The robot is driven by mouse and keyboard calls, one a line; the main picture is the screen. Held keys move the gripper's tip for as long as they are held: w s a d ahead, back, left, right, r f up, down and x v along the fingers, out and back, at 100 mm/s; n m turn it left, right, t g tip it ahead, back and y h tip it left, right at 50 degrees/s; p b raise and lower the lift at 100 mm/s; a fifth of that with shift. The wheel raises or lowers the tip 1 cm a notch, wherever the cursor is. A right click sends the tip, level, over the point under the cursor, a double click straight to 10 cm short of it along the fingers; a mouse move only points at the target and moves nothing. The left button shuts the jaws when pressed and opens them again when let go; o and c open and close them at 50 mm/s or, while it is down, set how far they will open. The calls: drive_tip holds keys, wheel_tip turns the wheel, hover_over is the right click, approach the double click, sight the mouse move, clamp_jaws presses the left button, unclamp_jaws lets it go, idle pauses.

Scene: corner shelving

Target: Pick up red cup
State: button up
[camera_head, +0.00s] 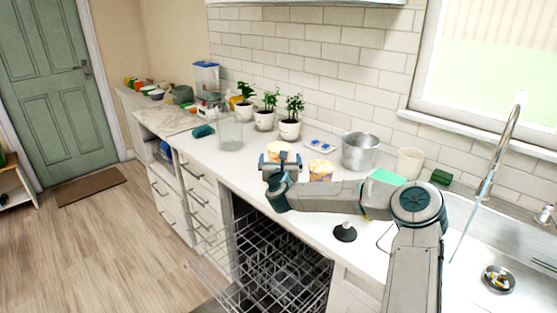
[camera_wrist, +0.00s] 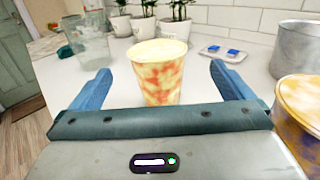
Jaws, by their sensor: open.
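A cup patterned in red, orange and yellow with a pale top (camera_wrist: 160,72) stands upright on the white counter, centred in the wrist view. In the head view its pale top (camera_head: 279,148) shows just behind my gripper, which hides its lower part. My gripper (camera_head: 280,160) is open and level, low over the counter. In the wrist view the blue fingers (camera_wrist: 161,78) appear on either side of the cup, with gaps on both sides. How far the cup lies between the fingers is hard to tell.
A second patterned tub (camera_head: 320,171) stands close right of my gripper, with a metal bucket (camera_head: 360,151) behind it. A clear container (camera_head: 230,131) and potted plants (camera_head: 290,127) are to the left and back. An open dishwasher rack (camera_head: 270,265) lies below the counter edge.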

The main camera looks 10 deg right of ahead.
sight(279, 147)
drive_tip(key=shift+w+d+r+p, duration=0.15)
drive_tip(key=shift+w+p, duration=0.45)
drive_tip(key=shift+w, duration=1.25)
drive_tip(key=shift+w+d+p, duration=0.15)
drive_tip(key=shift+w+p, duration=0.45)
drive_tip(key=shift+w, duration=1.2)
drive_tip(key=shift+w+d, duration=0.15)
drive_tip(key=shift+w, duration=0.6)
drive_tip(key=shift+c, duration=0.3)
drive_tip(key=c, duration=1.2)
